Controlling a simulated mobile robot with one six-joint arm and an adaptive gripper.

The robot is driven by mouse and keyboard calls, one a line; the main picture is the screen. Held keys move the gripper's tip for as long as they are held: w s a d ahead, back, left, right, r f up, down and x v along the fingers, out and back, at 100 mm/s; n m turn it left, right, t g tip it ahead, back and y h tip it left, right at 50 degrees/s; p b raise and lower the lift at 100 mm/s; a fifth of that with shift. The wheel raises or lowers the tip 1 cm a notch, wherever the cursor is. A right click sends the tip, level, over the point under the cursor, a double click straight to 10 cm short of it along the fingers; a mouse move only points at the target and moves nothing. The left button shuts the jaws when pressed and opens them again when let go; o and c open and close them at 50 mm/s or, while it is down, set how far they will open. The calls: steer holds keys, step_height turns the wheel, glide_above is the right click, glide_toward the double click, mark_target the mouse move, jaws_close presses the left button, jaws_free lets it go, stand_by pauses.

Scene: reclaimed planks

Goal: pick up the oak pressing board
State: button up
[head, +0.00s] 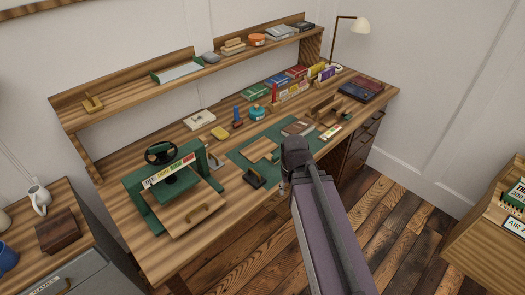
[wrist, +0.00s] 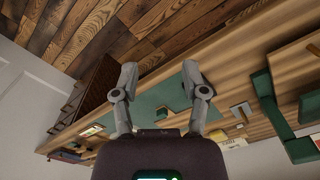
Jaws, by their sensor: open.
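A light wooden board with a handle (head: 176,214) lies flat in the green press at the desk's left end. A smaller light wooden piece (head: 260,150) lies on the green mat; I cannot tell for sure which is the oak pressing board. My gripper (wrist: 160,72) is open and empty in the wrist view, its two grey fingers spread apart. In the head view it is mostly hidden by my arm, near the desk's front edge and right of the press. The press also shows at the right of the wrist view (wrist: 268,98).
The green mat (head: 240,158) holds several small things, with a dark-handled tool (head: 254,178) at its front edge. Books (head: 256,91) and small items line the desk's back below a raised shelf (head: 130,86). Open floor (head: 385,225) lies in front of the desk.

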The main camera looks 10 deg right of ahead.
steer(key=shift+o, duration=1)
steer(key=m, duration=1.1)
glide_above(275, 157)
steer(key=shift+s+d+f, duration=0.15)
steer(key=shift+d+f, duration=0.15)
steer(key=shift+f+b, duration=0.15)
steer(key=shift+b, duration=0.25)
step_height(275, 157, down, 8)
steer(key=b, duration=0.8)
steer(key=shift+f, duration=0.15)
steer(key=f+b, duration=0.1)
steer(key=b, duration=0.1)
steer(key=f+b, duration=0.1)
steer(key=f, duration=0.1)
steer(key=shift+a+f+b, duration=0.2)
steer(key=shift+a+b, duration=0.15)
steer(key=shift+f+b, duration=0.9)
steer(key=shift+b, duration=0.05)
